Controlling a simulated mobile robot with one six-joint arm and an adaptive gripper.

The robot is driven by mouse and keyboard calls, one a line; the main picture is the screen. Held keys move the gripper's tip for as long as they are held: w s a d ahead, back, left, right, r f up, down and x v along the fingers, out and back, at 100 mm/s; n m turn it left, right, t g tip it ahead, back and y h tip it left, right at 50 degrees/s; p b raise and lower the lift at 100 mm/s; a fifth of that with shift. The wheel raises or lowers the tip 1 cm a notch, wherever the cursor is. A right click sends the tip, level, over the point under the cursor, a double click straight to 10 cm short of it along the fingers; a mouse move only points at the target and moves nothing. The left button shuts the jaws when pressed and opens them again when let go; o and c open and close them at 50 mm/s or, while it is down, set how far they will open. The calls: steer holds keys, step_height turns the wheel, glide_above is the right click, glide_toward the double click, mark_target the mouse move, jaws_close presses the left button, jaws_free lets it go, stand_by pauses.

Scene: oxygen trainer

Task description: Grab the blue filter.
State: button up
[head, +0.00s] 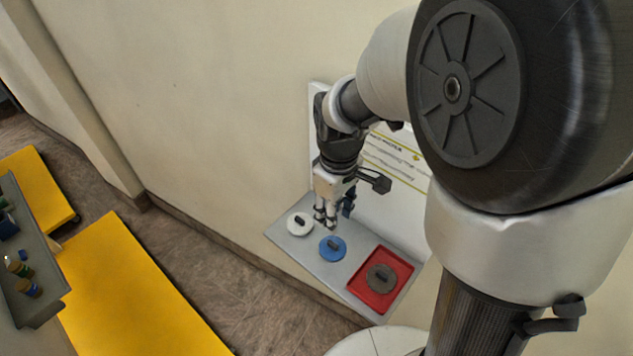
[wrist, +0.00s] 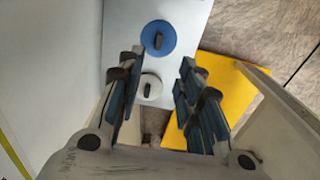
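The blue filter (head: 333,248) is a flat round disc with a dark raised handle, lying on a grey shelf (head: 318,266) between a white disc and a dark one. It also shows in the wrist view (wrist: 158,38), beyond my fingertips and near the top. My gripper (head: 326,219) is above the shelf, close over the area between the white and blue discs. In the wrist view my gripper (wrist: 160,78) has its fingers spread wide with nothing between them. The blue filter is apart from the fingers.
A white filter (head: 300,224) is left of the blue one. A dark grey filter (head: 381,278) sits on a red square (head: 408,266) at right. A wall with a sign panel (head: 395,160) stands behind the shelf. Yellow platforms (head: 135,290) and a grey bench with small items are at left.

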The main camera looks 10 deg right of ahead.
steer(key=b, duration=0.2)
glide_above(333, 244)
step_height(333, 244, down, 7)
steer(key=shift+w+a+f, duration=0.1)
steer(key=shift+a+f, duration=0.05)
step_height(333, 244, down, 5)
steer(key=shift+f+b, duration=0.1)
steer(key=shift+b, duration=0.8)
steer(key=shift+c, duration=0.2)
jaws_close()
